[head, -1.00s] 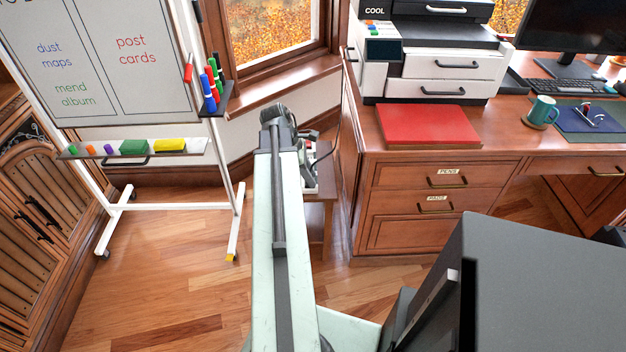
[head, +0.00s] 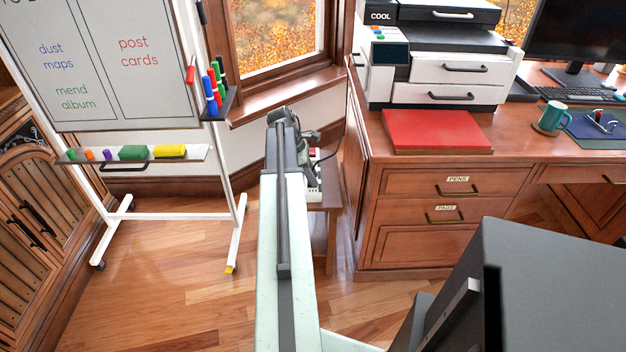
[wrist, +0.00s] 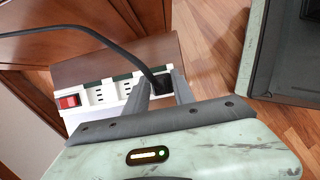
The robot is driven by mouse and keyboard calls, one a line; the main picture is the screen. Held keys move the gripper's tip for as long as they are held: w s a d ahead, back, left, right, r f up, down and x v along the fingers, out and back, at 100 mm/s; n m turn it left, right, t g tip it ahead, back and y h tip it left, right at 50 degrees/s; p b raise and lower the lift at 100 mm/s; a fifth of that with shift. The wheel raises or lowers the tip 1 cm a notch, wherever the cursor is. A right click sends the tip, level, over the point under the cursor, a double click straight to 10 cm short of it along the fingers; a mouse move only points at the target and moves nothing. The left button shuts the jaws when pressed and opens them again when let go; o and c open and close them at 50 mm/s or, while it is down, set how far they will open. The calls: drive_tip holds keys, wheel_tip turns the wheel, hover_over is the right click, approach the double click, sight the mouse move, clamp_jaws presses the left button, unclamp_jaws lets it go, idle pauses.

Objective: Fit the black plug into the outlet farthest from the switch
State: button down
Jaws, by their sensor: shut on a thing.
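The white power strip (wrist: 112,92) lies on a small wooden stand, with a red switch (wrist: 68,101) at its left end in the wrist view. Several outlets run along it to the right of the switch. My gripper (wrist: 160,80) is shut on the black plug (wrist: 162,83) at the strip's right end, the end away from the switch. A finger stands on each side of the plug, and its black cable (wrist: 95,34) runs up and left. I cannot tell whether the prongs are in an outlet. In the head view my arm partly hides the strip (head: 314,191).
The stand (head: 331,205) is close against the left side of the wooden desk (head: 352,190). A whiteboard on a wheeled frame (head: 240,225) stands to the left. The wooden floor (head: 180,260) between them is clear. A window sill (head: 290,95) is behind.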

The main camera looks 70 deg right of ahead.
drive_tip(key=shift+w+d, duration=0.2)
drive_tip(key=shift+d, duration=0.4)
wheel_tip(320, 180, down, 4)
drive_tip(key=b, duration=0.4)
drive_tip(key=shift+a, duration=0.1)
drive_tip(key=shift+r, duration=0.2)
drive_tip(key=c, duration=1.1)
unclamp_jaws()
drive_tip(key=shift+o, duration=0.2)
